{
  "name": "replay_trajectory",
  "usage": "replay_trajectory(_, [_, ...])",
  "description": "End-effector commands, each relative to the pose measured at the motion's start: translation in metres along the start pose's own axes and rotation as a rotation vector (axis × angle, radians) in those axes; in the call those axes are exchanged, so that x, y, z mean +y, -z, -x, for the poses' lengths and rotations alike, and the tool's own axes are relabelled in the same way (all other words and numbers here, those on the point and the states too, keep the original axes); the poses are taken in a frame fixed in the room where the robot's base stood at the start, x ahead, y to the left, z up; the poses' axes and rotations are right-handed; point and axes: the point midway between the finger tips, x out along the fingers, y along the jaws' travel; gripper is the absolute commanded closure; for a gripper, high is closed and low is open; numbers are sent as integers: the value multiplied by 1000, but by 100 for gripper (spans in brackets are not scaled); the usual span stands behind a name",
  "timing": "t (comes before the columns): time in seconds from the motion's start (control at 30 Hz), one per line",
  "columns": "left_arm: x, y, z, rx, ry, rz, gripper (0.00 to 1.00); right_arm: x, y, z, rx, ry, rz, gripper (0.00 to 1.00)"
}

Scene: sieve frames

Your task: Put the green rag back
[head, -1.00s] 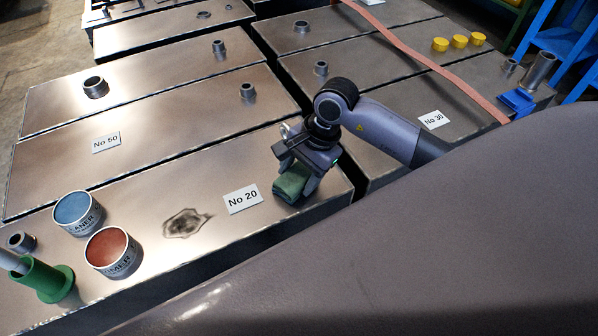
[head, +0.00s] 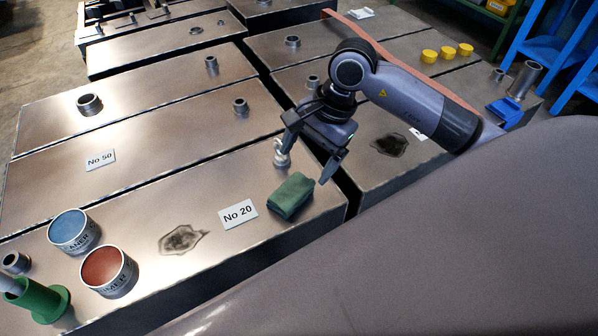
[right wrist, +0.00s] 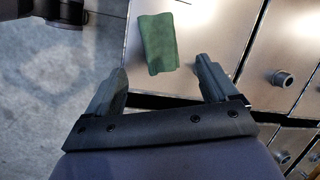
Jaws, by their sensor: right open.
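The green rag (head: 291,195) lies folded on the metal surface of the No 20 tank (head: 150,210), to the right of the No 20 label (head: 238,214). My right gripper (head: 306,168) is open and empty, raised above the rag and apart from it. In the right wrist view the rag (right wrist: 157,43) lies beyond the two spread fingertips (right wrist: 162,72), with nothing between the fingers. My left gripper is not in view.
A blue-topped can (head: 73,231), a red-topped can (head: 107,270) and a green flanged holder (head: 42,300) stand at the left. A small pale fitting (head: 281,153) stands just behind the rag. Dark gaps separate the tanks.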

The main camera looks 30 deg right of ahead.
Motion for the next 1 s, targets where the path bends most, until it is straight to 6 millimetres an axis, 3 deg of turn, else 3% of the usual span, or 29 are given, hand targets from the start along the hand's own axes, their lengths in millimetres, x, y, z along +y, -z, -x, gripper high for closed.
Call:
replay_trajectory(0.1, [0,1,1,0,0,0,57,0,0,16,1,1,1,14])
replay_trajectory(0.23, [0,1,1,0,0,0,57,0,0,24,0,-1,0,14])
replay_trajectory(1.0, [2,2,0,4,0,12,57,0,0,25,-1,-1,0,14])
